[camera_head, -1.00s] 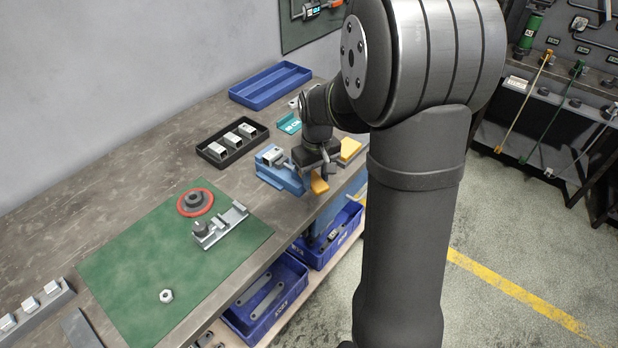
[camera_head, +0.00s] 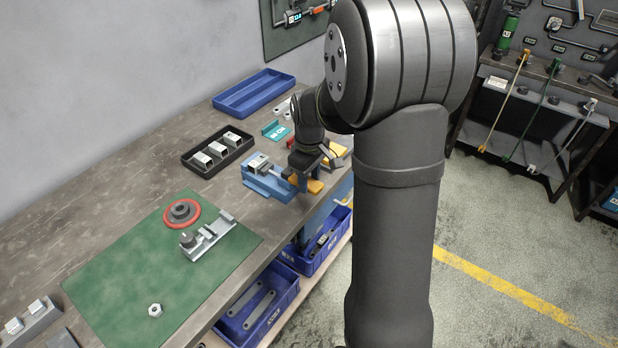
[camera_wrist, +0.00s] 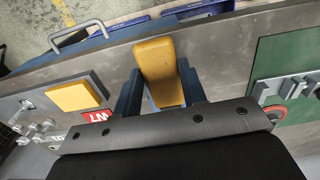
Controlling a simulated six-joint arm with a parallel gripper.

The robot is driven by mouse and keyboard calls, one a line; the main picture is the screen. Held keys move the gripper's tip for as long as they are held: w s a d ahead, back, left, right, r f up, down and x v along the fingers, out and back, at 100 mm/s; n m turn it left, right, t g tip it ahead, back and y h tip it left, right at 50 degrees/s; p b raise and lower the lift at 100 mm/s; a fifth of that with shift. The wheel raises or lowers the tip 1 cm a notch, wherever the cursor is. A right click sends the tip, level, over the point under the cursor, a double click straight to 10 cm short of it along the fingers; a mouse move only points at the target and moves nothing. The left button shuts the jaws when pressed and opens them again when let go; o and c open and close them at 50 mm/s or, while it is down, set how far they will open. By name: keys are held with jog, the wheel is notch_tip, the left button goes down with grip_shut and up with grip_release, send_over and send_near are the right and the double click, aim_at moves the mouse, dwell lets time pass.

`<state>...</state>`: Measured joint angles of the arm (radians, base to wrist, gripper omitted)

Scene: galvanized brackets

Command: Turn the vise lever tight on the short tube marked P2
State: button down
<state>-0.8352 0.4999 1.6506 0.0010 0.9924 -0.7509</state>
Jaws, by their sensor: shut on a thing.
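The blue vise (camera_head: 268,184) stands at the bench's front edge. A short silver tube-like piece (camera_head: 258,162) sits in its jaws; no P2 mark is readable. The yellow vise lever (camera_head: 313,186) is at the vise's right end, under my gripper (camera_head: 306,178). In the wrist view the lever (camera_wrist: 158,70) lies between the two blue fingers of my gripper (camera_wrist: 160,90), which are shut on it. The vise's jaws and the tube are hidden in the wrist view.
A black tray (camera_head: 190,163) with several silver blocks is behind the vise. A yellow block (camera_head: 337,152) lies right of my gripper. A green mat (camera_head: 120,262) holds a grey fixture (camera_head: 207,238) and a red ring (camera_head: 192,222). Blue bins (camera_head: 290,294) sit below the bench edge.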

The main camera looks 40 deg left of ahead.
aim_at(309, 182)
jog(key=c, duration=0.9)
grip_release()
jog(key=shift+r, duration=0.1)
notch_tip(309, 182, up, 17)
jog(key=shift+r, duration=0.15)
notch_tip(309, 182, down, 18)
jog(key=shift+r, duration=0.2)
jog(key=shift+r, duration=0.1)
dwell(0.4)
